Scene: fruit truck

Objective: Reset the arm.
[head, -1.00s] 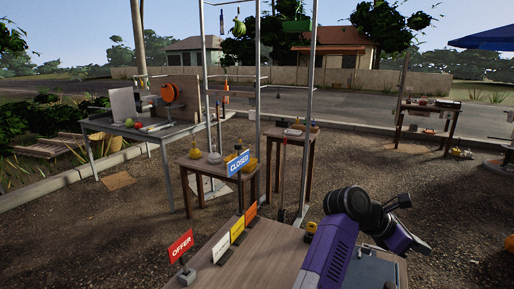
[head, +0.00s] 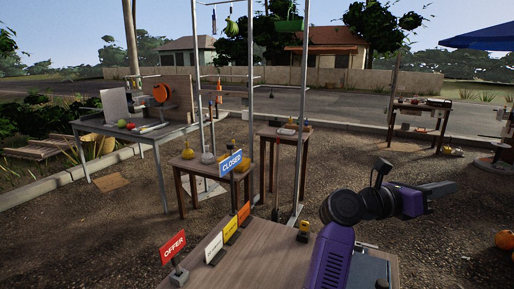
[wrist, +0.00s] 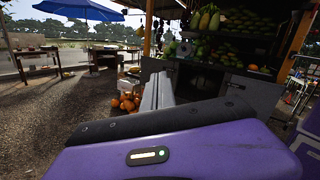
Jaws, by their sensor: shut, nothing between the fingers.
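My purple and black arm rises from the bottom of the head view, bent at a dark joint, and reaches to the right. My gripper (head: 446,188) is at its end, in the air past the right side of the near wooden table. In the wrist view the two grey fingers of my gripper (wrist: 158,92) lie together with nothing between them. They point out over open ground toward a fruit stall.
Oranges (wrist: 126,102) lie beyond my fingers. A fruit stall (wrist: 235,55) stands behind. A blue umbrella (wrist: 68,10) is at left.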

